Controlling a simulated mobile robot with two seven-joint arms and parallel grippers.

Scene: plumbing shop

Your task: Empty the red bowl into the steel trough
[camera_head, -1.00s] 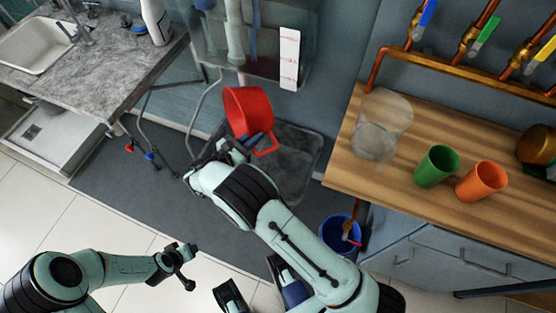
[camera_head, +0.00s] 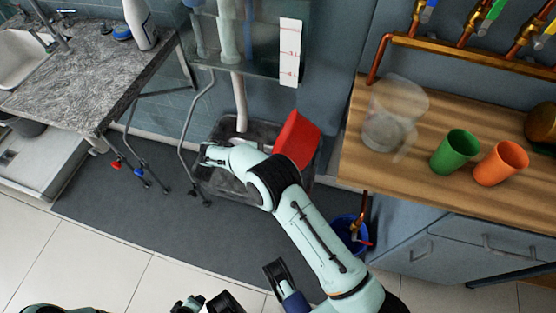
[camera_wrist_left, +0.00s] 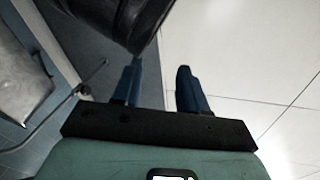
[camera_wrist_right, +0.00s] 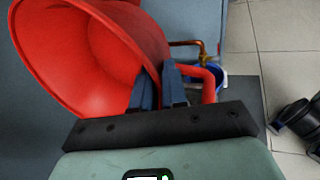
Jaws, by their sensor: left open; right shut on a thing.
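The red bowl (camera_head: 297,138), a deep cup with a side handle, is tipped over at the right part of the grey steel trough (camera_head: 262,131) in the head view. My right arm covers the trough's front part. In the right wrist view the bowl (camera_wrist_right: 95,60) shows its wide mouth toward the left, and the visible inside looks bare. My right gripper (camera_wrist_right: 160,88) is shut on the bowl's handle side; in the head view my arm hides it. My left gripper (camera_wrist_left: 160,85) is open and empty, low and away from the bowl.
A wooden counter (camera_head: 445,195) at right holds a clear jug (camera_head: 390,120), a green cup (camera_head: 455,152) and an orange cup (camera_head: 501,163). A blue bucket (camera_head: 345,235) stands below it. A glass tank (camera_head: 245,50) hangs over the trough.

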